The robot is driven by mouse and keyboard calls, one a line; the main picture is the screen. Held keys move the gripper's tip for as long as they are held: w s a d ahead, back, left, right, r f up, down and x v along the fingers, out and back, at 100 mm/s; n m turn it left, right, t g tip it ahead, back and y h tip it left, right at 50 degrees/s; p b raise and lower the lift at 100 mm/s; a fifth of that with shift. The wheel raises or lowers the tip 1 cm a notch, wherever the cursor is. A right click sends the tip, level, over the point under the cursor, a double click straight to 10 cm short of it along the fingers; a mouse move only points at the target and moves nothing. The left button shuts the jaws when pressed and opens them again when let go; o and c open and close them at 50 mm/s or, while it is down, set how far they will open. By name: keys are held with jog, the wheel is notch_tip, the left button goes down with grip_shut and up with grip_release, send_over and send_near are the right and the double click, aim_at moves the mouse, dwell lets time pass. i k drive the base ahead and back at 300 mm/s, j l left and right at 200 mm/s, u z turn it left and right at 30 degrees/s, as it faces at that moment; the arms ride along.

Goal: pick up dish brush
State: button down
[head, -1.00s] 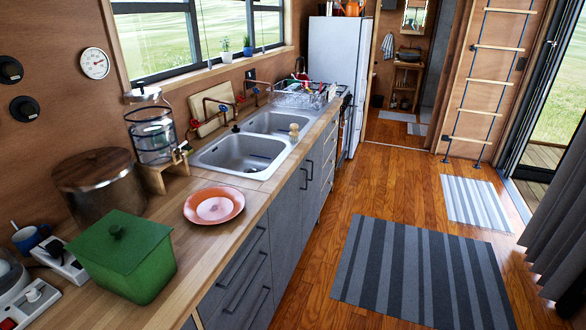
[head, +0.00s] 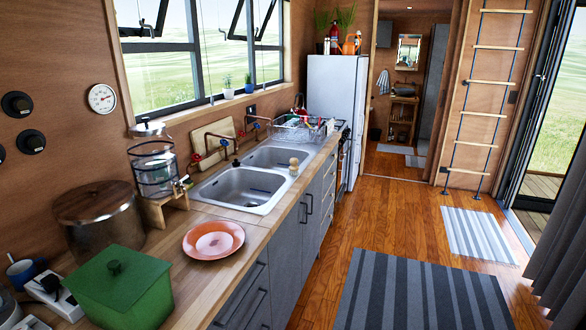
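A small brush-like thing with a round tan top and a paler lower part, likely the dish brush (head: 294,166), stands upright on the counter (head: 262,224). It is at the front right of the double sink (head: 241,188), close to the counter's front edge. It is small in the head view, so its bristles are hard to make out. My gripper is not in view.
An orange plate (head: 214,240), a green lidded pot (head: 116,287), a large metal pot (head: 101,214) and a glass dispenser (head: 153,167) stand on the near counter. A dish rack (head: 296,131) is behind the sink. The wooden floor (head: 372,215) alongside is clear, with striped rugs (head: 420,295).

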aim_at(294, 167)
jog(key=i+l+u, duration=0.25)
jog(key=i+l, duration=0.35)
jog(key=i, duration=0.3)
jog(key=i+l+u, duration=0.2)
jog(key=i+l, duration=0.55)
jog(key=i, duration=0.05)
